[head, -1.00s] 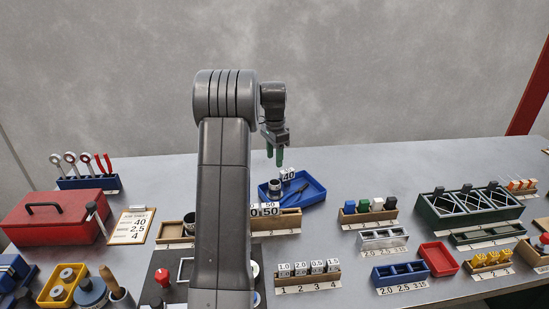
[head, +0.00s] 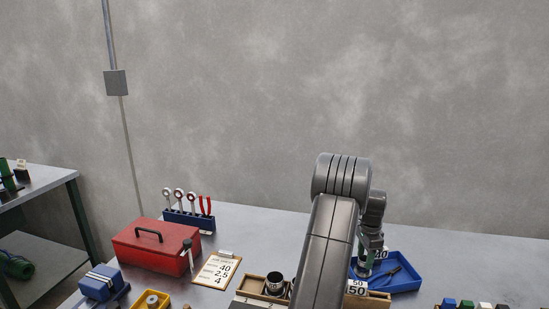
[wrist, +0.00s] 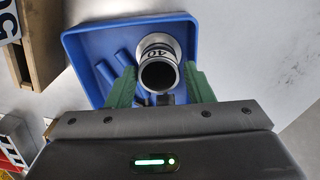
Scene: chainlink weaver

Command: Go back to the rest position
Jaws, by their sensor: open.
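My gripper (wrist: 160,72) is open. In the head view my gripper (head: 367,250) is low over the left part of the blue tray (head: 408,287), partly hidden by my arm. The fingertips are hard to make out there.
A red toolbox (head: 155,248), a tool rack (head: 187,219) and a clipboard (head: 216,270) stand left of my arm. A wooden holder (head: 252,284) with a dark cup (head: 275,282) sits close to my arm. The air above the bench is clear.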

